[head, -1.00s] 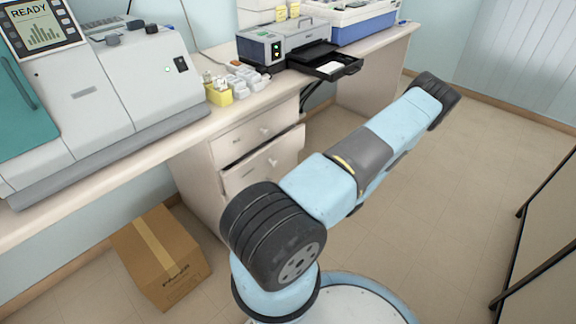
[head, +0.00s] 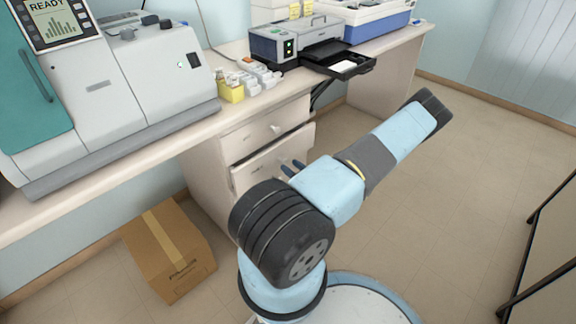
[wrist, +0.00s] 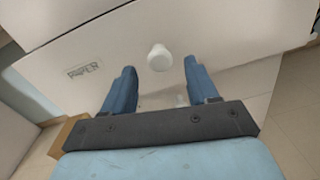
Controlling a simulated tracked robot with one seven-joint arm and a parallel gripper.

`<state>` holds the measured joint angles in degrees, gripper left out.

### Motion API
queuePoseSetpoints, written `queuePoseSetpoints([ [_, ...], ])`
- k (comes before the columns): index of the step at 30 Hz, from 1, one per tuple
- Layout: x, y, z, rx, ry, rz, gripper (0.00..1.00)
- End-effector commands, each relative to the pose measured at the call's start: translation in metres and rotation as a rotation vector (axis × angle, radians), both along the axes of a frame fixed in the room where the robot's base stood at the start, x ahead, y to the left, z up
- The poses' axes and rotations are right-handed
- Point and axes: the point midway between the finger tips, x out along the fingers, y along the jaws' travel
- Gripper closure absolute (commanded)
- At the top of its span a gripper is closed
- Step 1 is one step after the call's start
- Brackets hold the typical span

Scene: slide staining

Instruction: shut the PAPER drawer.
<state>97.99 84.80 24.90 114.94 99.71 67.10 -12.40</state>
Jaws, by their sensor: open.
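The PAPER drawer (head: 262,166) is in the cabinet under the bench, below a top drawer, and its front stands out from the cabinet. In the wrist view its pale front (wrist: 100,45) shows the PAPER label and a round white knob (wrist: 159,58). My gripper (wrist: 160,66) is open, its two blue fingers pointing at the drawer front, one either side of the knob's line. I cannot tell whether they touch the front. In the head view my gripper's fingertips (head: 293,167) show just in front of the drawer, and my arm hides the drawer's lower right.
The top drawer (head: 250,138) looks shut. A cardboard box (head: 168,253) stands on the floor left of the cabinet. A printer (head: 300,45) with its tray (head: 345,66) out sits on the bench above.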

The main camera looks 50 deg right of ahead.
Motion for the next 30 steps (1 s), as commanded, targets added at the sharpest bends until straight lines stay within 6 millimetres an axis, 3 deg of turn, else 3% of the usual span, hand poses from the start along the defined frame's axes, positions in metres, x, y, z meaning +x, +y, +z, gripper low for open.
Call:
queuePoseSetpoints([
  [6, 0.020, -0.003, 0.000, -0.002, 0.000, 0.001, 0.41],
  [17, 0.025, -0.003, 0.000, -0.001, 0.001, 0.000, 0.41],
  [30, 0.025, -0.003, 0.000, -0.001, 0.001, 0.000, 0.82],
])
